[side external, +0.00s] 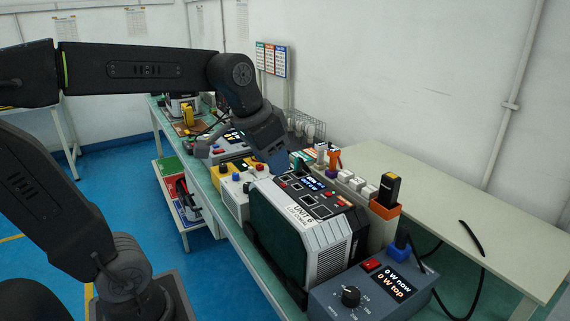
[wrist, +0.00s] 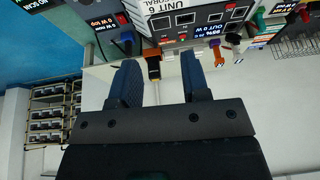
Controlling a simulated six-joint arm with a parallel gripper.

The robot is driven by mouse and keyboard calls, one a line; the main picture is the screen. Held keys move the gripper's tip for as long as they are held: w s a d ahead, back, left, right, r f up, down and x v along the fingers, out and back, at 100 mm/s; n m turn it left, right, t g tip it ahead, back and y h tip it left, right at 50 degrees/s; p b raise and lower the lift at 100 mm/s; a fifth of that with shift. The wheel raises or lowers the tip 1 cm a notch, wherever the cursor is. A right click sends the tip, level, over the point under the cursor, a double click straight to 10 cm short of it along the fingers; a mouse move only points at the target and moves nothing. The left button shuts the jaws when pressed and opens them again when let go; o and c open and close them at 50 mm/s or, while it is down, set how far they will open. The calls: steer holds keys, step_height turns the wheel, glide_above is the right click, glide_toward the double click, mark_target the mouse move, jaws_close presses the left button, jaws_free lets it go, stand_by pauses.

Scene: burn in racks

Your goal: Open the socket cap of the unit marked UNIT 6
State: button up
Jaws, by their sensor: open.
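The unit marked UNIT 6 (side external: 302,222) is a grey box with a dark green side and a lit display on its sloped top panel. In the wrist view, its white label and panel (wrist: 186,27) are at the top edge, with several dark square fittings and small red parts. I cannot tell which fitting is the socket cap, or whether it is open. My gripper (side external: 275,160) is above the far end of the unit. In the wrist view, my gripper's two blue fingers (wrist: 158,58) are apart and empty, clear of the panel.
A blue-grey power meter (side external: 372,290) with a blue plug stands in front of the unit. An orange holder (side external: 384,211) with a yellow-black device is at its right. A cream unit with coloured knobs (side external: 238,190) is behind left. The right bench (side external: 480,215) is mostly clear.

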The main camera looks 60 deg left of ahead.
steer(key=w+a+r, duration=0.2)
steer(key=w+a, duration=0.5)
glide_toward(300, 158)
steer(key=x, duration=0.9)
steer(key=shift+w, duration=0.2)
steer(key=c, duration=0.7)
